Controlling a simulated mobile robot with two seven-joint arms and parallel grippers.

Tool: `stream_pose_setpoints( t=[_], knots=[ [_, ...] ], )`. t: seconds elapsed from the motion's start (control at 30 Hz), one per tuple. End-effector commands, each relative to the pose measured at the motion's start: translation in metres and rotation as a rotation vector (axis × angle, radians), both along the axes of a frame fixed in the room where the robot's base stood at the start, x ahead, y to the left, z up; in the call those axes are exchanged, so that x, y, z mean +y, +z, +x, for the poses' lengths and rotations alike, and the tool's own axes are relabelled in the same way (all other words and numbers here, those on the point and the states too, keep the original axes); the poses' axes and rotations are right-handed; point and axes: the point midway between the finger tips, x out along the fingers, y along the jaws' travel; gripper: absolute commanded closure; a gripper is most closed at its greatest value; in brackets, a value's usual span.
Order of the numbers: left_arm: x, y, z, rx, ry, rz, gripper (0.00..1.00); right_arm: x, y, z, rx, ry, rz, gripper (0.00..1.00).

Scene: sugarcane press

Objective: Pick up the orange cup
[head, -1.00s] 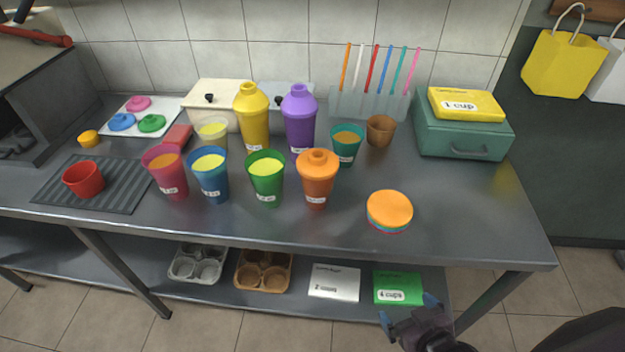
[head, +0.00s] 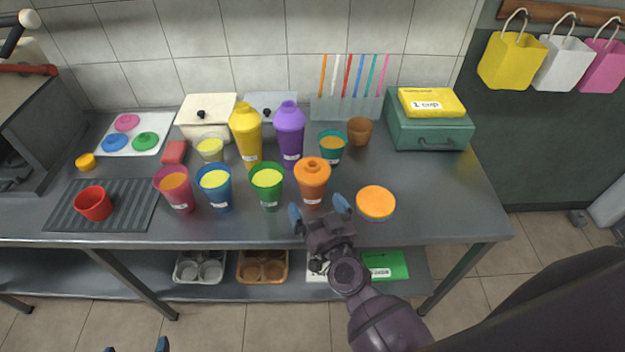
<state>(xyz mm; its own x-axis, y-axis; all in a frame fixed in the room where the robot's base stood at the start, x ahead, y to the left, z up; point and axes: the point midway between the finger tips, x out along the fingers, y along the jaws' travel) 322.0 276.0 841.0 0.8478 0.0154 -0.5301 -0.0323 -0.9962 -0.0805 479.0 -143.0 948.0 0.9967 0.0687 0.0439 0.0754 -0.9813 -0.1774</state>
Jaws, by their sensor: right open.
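The orange cup (head: 312,187) with its domed orange lid stands upright on the metal counter (head: 430,190), near the front edge. My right gripper (head: 320,212) is open, with blue fingertips, just in front of the cup. Its fingers point toward the cup and no contact is clear. Only the fingertips of my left gripper (head: 138,346) show at the bottom edge of the view, apart from everything on the counter.
A green cup (head: 267,190) stands close to the left of the orange cup. Orange lids (head: 376,202) lie stacked to its right. A purple shaker (head: 290,140) and a teal cup (head: 331,150) stand behind.

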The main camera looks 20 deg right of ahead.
Motion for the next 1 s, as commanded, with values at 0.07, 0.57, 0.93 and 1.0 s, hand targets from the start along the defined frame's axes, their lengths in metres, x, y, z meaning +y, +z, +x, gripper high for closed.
stream_pose_setpoints(
  t=[0.07, 0.57, 0.93, 1.0],
  knots=[
    [0.001, 0.003, -0.001, 0.003, 0.001, 0.001, 0.00, -0.001, 0.004, 0.004, -0.002, -0.054, -0.024, 0.00],
    [0.001, 0.006, 0.002, -0.007, -0.002, 0.002, 0.00, -0.014, -0.007, 0.018, 0.048, -0.197, -0.179, 0.00],
    [0.002, 0.004, 0.002, -0.006, -0.002, 0.004, 0.00, -0.019, -0.006, 0.060, 0.048, -0.195, -0.179, 0.00],
    [0.002, 0.004, 0.002, -0.006, -0.002, 0.004, 0.00, -0.019, -0.006, 0.062, 0.049, -0.195, -0.179, 0.00]
  ],
)
